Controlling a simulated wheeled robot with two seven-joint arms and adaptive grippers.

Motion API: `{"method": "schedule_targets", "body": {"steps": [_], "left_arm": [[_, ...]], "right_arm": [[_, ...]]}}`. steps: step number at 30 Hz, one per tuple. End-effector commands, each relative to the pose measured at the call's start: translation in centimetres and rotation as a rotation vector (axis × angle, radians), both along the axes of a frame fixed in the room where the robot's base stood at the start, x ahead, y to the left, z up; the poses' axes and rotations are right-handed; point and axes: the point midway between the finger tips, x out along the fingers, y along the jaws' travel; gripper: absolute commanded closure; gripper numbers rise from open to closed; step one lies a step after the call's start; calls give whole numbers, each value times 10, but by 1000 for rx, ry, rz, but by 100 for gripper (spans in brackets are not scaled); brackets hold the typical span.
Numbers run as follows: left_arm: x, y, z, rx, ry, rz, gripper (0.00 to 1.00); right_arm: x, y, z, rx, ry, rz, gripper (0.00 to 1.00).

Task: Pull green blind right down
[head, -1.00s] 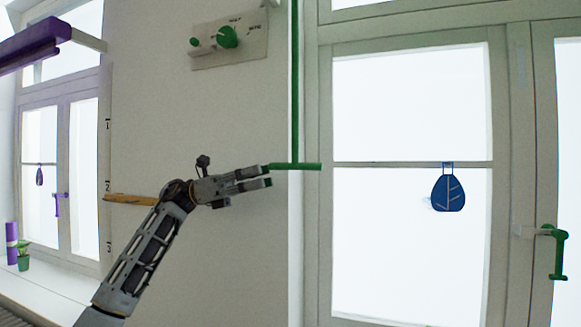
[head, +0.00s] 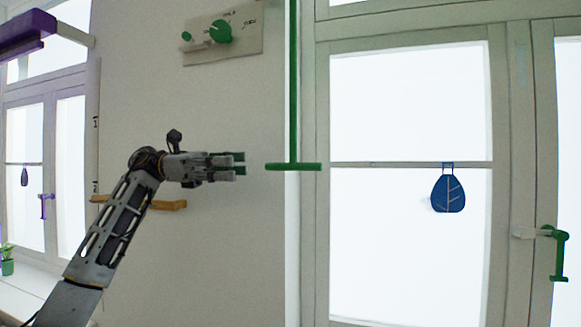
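A green pull rod (head: 293,85) hangs down along the wall edge beside the right window. It ends in a short horizontal green crossbar (head: 305,167). The blind itself is not visible at the right window. My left gripper (head: 243,167) points right at about the crossbar's height in the picture. Its two fingers are apart and nothing shows between them. A clear gap in the picture separates the fingertips from the crossbar's left end. My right gripper is not in view.
A wall panel with green knobs (head: 220,33) is above my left arm. A yellow ledge (head: 170,206) sits behind the arm. The right window has a blue leaf-shaped ornament (head: 448,193) and a green handle (head: 559,255). A purple blind (head: 35,30) is at upper left.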

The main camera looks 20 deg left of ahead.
Motion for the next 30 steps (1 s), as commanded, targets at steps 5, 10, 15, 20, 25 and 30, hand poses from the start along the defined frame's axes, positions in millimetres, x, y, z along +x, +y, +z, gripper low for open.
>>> {"method": "schedule_targets", "body": {"steps": [5, 10, 15, 20, 25, 30], "left_arm": [[-1, -12, 0, 2, 0, -3, 65], [-2, -31, 1, 1, 0, -2, 65], [-2, -54, 0, 1, 1, -3, 65], [-3, -75, 1, 1, 0, -2, 65], [-4, -98, 1, 2, 0, -3, 65], [-4, -118, 1, 0, 1, -2, 65]], "right_arm": [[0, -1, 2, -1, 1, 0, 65], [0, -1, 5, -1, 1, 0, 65], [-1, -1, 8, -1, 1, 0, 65], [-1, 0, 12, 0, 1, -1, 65], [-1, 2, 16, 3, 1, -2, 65], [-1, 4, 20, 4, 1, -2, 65]]}}
